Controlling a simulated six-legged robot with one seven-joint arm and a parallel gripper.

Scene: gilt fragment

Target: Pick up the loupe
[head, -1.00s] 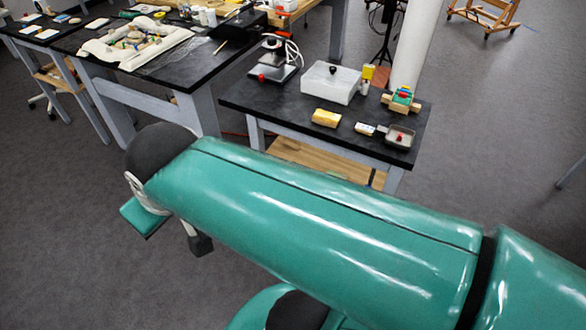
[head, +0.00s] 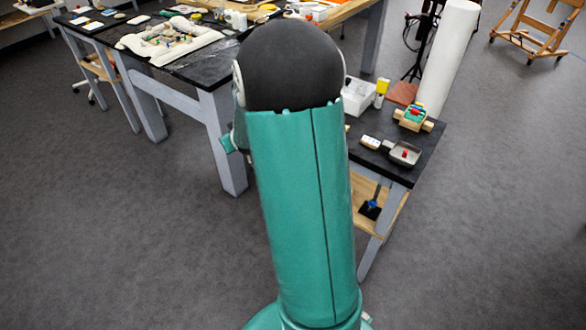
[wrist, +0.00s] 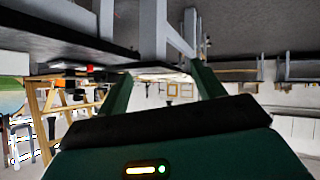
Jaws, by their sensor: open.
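I cannot pick out the loupe for certain in either view. Small items lie on the black-topped side table (head: 425,150) in the head view, and my arm covers its left part. My gripper (wrist: 160,72) shows in the wrist view with its two green fingers spread apart and nothing between them. In the head view my raised arm hides the gripper. The wrist view looks past the fingers at table legs and the room, with no loupe that I can make out.
On the side table are a white box (head: 357,97), a yellow-topped bottle (head: 381,92), a wooden cradle with coloured blocks (head: 413,118) and a grey tray with a red item (head: 405,153). A larger worktable (head: 203,70) stands behind, left. Floor at left is clear.

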